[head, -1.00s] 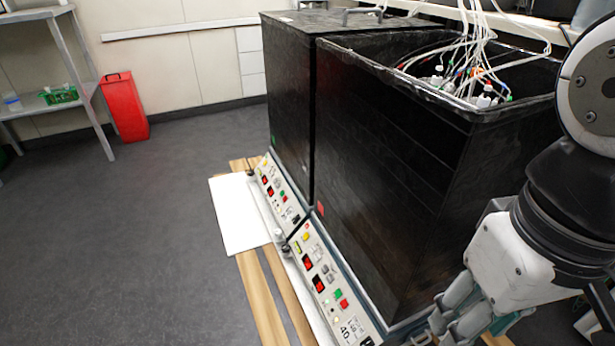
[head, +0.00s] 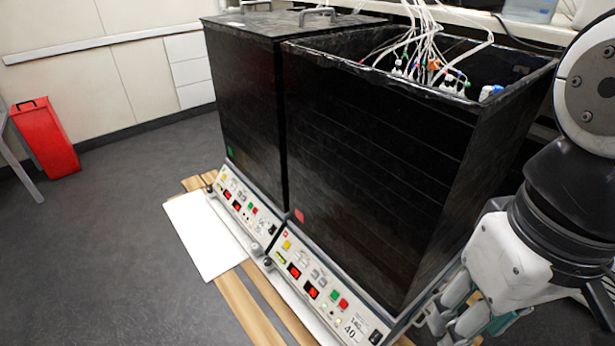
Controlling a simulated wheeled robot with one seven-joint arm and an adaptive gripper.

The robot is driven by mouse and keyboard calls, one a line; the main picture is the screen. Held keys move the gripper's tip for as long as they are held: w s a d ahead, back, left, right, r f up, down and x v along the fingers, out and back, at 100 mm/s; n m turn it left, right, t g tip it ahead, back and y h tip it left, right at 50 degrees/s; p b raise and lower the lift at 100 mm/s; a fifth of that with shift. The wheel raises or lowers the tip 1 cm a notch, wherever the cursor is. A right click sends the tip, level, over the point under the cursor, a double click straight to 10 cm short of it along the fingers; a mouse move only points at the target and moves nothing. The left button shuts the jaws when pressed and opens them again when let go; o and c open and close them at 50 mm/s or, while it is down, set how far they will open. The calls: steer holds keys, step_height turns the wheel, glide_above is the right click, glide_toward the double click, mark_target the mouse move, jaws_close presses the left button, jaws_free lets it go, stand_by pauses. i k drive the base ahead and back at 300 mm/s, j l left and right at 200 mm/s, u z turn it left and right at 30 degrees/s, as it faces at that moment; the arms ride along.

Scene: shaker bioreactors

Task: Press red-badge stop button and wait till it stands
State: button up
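Two black shaker boxes stand side by side. The right box (head: 370,170) carries a small red badge (head: 299,215) low on its front; the left box (head: 240,100) carries a green badge (head: 230,151). Under the red badge runs a pale, tilted control panel (head: 318,280) with lit red displays, a green button (head: 334,295) and a red button (head: 344,304). The left panel (head: 240,203) has similar controls. My gripper (head: 452,322) is at the lower right, right of the red-badge panel and apart from its buttons. Whether its fingers are open is unclear.
Tubes and bottle caps (head: 430,70) show in the open top of the right box. A white board (head: 207,235) and wooden slats (head: 250,305) lie before the panels. A red bin (head: 45,138) stands far left. The grey floor (head: 110,265) at left is clear.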

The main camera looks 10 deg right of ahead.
mark_target(343, 304)
steer(key=k+l+u, duration=0.15)
steer(key=l, duration=0.25)
steer(key=k+l+u, duration=0.35)
steer(key=k+l, duration=0.2)
steer(key=l, duration=0.2)
